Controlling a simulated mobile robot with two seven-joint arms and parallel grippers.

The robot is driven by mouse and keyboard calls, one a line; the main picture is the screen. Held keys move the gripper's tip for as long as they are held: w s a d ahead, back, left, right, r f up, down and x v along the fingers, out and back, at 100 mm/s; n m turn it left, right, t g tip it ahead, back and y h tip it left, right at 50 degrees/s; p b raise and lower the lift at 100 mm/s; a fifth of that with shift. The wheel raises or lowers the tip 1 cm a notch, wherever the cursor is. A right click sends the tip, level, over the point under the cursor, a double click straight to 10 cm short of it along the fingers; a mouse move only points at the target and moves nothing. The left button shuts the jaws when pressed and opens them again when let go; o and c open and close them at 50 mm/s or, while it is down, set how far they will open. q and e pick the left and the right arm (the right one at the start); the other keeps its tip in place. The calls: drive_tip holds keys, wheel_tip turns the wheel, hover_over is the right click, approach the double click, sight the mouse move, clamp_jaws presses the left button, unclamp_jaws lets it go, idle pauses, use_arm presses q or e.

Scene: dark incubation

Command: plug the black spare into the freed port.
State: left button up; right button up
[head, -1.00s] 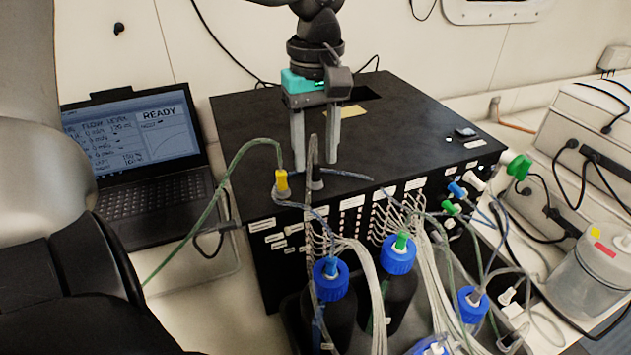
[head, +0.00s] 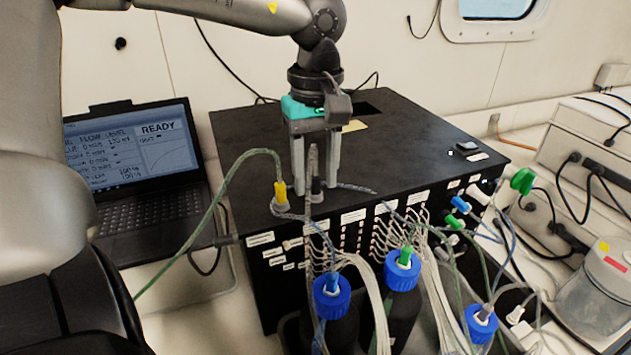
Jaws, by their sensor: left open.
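A yellow plug (head: 280,190) with a green cable stands just left of the gripper. The black box (head: 400,135) has labelled ports on its front, partly hidden by tubes; I cannot tell which one is freed. My right gripper is not in view.
Blue-capped bottles (head: 331,295) with tubing stand before the box. Blue, white and green connectors (head: 460,205) stick out at the box's front right. A laptop (head: 135,150) reading READY stands at left. The box top's right half is mostly clear.

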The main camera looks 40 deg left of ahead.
sight(315, 164)
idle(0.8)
use_arm(q)
drive_tip(key=shift+c, duration=0.3)
clamp_jaws()
idle(1.0)
drive_tip(key=shift+r, duration=0.1)
drive_tip(key=shift+r+p, duration=2)
drive_tip(key=shift+r, duration=0.95)
drive_tip(key=shift+f, duration=0.1)
